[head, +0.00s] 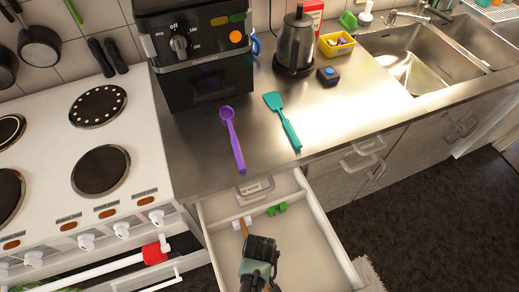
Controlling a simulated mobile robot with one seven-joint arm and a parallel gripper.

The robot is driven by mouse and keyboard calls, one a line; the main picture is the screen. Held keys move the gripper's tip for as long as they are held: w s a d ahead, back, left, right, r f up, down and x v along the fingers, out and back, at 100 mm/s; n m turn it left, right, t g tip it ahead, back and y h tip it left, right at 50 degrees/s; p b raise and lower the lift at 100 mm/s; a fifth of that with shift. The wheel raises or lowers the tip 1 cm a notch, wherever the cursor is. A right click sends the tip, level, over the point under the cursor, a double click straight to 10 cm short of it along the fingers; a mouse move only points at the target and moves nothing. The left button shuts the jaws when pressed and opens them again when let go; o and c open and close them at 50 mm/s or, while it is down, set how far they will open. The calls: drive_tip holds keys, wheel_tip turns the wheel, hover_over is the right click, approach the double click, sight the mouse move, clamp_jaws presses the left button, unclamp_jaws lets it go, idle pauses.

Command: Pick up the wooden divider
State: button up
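The drawer (318,245) below the counter is pulled open. My gripper (257,243) is over the drawer from the bottom of the view, right at the near end of the strip. Its body covers that end, so I cannot tell whether it touches the strip. The fingertips are hidden, and whether they are open or shut does not show.
A small white piece (236,224) and a green piece (278,209) lie in the drawer near the strip. A purple ladle (233,138) and a teal spatula (283,121) lie on the counter above. The white cooker (150,150) stands at left.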

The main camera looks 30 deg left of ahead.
clamp_jaws()
drive_tip(key=shift+r, duration=0.1)
idle(0.4)
